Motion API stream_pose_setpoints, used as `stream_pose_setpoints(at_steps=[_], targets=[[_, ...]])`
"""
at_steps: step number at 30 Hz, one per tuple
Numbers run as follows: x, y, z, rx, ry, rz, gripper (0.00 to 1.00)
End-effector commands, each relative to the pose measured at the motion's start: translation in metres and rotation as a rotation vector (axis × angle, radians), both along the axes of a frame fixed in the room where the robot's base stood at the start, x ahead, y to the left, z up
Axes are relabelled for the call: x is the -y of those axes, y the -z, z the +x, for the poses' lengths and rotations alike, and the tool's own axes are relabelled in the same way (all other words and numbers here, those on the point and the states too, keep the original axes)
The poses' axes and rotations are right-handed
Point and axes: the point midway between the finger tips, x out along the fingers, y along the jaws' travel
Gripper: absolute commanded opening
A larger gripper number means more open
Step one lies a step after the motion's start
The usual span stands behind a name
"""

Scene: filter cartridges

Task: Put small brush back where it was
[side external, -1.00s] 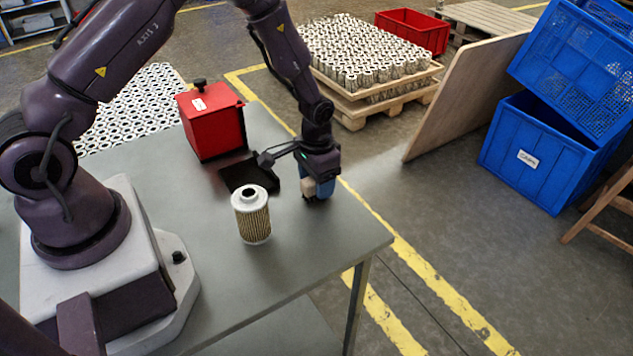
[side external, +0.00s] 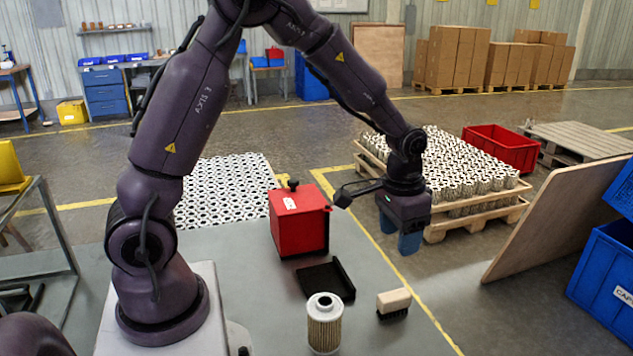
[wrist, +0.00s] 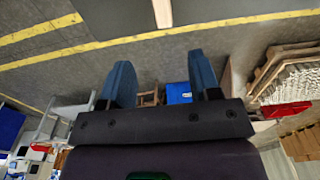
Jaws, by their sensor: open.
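The small brush (side external: 393,302) has a cream block on top and dark bristles below. It sits upright, bristles down, on the grey table near its right edge, right of the filter cartridge (side external: 324,332) and the black tray (side external: 338,291). My gripper (side external: 402,243) is open and empty, raised well above the brush and apart from it. In the wrist view the two blue fingers (wrist: 162,82) are spread with nothing between them. The brush does not show in the wrist view.
A red box (side external: 298,222) with a black knob stands behind the tray. Pallets of cartridges (side external: 455,165) stand on the floor behind my gripper. A wooden board (side external: 555,220) leans at the right, near blue crates (side external: 605,270).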

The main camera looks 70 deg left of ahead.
Motion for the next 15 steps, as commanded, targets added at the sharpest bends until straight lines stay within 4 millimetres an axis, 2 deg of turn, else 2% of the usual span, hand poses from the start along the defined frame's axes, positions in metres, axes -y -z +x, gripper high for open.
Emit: stream_pose_setpoints(at_steps=[1, 6, 12, 15], targets=[[0.003, -0.026, -0.008, 0.040, 0.001, 0.006, 0.57], [0.013, -0.093, -0.051, 0.148, 0.002, 0.016, 0.57], [0.023, -0.146, -0.113, 0.277, 0.000, 0.013, 0.57], [0.026, -0.159, -0.143, 0.335, 0.001, 0.006, 0.57]])
